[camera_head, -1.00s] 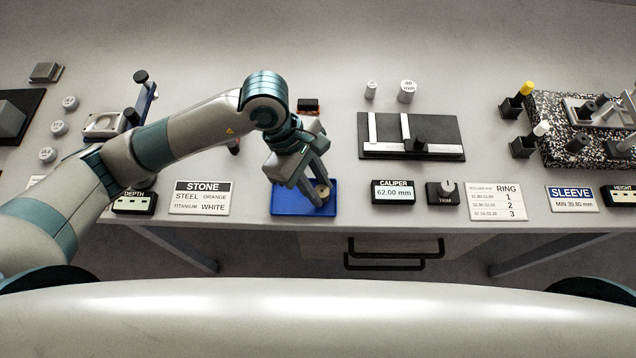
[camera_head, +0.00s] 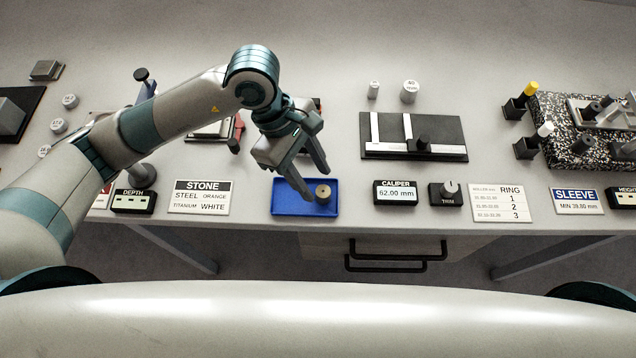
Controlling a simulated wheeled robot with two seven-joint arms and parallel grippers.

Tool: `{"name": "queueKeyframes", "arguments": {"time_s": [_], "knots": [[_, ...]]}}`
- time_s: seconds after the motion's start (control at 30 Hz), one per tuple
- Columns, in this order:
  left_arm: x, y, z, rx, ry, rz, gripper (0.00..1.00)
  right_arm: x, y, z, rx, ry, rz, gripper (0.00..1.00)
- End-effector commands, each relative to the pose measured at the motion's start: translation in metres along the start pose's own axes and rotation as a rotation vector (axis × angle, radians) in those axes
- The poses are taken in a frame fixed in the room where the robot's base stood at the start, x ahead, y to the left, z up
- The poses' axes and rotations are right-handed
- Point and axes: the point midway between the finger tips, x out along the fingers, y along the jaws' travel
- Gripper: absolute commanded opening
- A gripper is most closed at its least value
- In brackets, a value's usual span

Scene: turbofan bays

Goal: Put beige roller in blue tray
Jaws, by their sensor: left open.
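The beige roller (camera_head: 323,195) is a short cylinder with a dark hole in its top. It stands in the right part of the blue tray (camera_head: 290,209), near the table's front edge. My left gripper (camera_head: 318,185) is open, with its fingers pointing down toward the tray. The fingers appear above and just left of the roller, with nothing between them. My right gripper is not in the view.
A caliper display (camera_head: 395,193) and a trim knob (camera_head: 444,193) stand right of the tray. A STONE sign (camera_head: 202,198) lies to its left. Behind are a black caliper plate (camera_head: 443,131) and white cylinders (camera_head: 409,91). A speckled plate (camera_head: 560,120) is at right.

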Motion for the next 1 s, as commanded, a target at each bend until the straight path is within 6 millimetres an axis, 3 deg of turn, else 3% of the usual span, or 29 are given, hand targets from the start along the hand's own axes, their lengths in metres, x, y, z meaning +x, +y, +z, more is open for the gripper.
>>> {"name": "queueKeyframes", "arguments": {"time_s": [0.2, 0.43, 0.63, 1.0], "knots": [[-0.040, 0.002, -0.001, 0.002, 0.001, 0.005, 0.43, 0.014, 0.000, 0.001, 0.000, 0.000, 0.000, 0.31], [-0.070, 0.001, -0.001, 0.001, 0.001, 0.002, 0.43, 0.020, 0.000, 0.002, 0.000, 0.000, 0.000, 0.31], [-0.081, 0.000, 0.000, 0.000, 0.001, 0.001, 0.43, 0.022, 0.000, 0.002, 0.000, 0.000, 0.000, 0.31], [-0.081, 0.000, 0.000, 0.000, 0.000, 0.000, 0.43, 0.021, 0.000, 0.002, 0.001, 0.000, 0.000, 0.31]]}}
